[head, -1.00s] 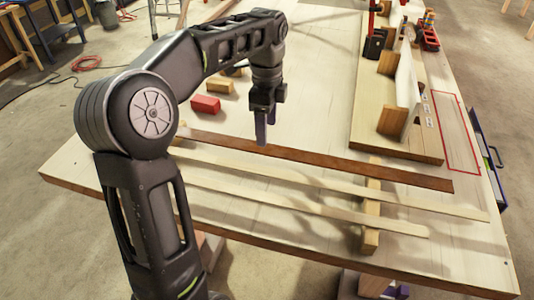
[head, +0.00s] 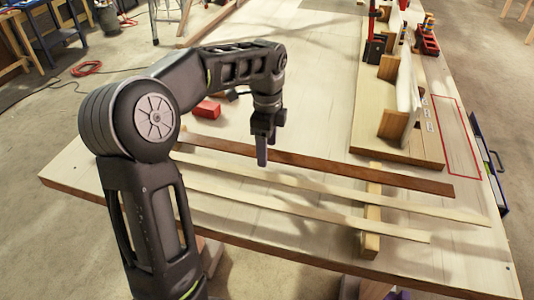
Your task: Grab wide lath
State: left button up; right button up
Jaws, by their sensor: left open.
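Three long laths lie side by side across the table, resting on a wooden support block (head: 371,225) at their right. The far one is a dark brown lath (head: 350,172); the middle one is a pale lath (head: 340,189); the near one is another pale lath (head: 300,209). Which is widest is hard to tell. My left gripper (head: 262,160) is open and empty, pointing down. Its fingertips appear in front of the brown lath, near the far edge of the middle lath. The left ends of the laths are partly hidden by my arm. My right gripper is not in view.
A red block (head: 207,109) lies behind the laths, near my left arm. A wooden form board (head: 398,148) with upright blocks and clamps (head: 376,48) stands at the back right. A red outlined rectangle (head: 457,140) marks the right table edge. The table's middle back is clear.

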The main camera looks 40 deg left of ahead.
pick_arm(q)
jog(key=shift+c, duration=0.3)
grip_shut()
dwell(0.6)
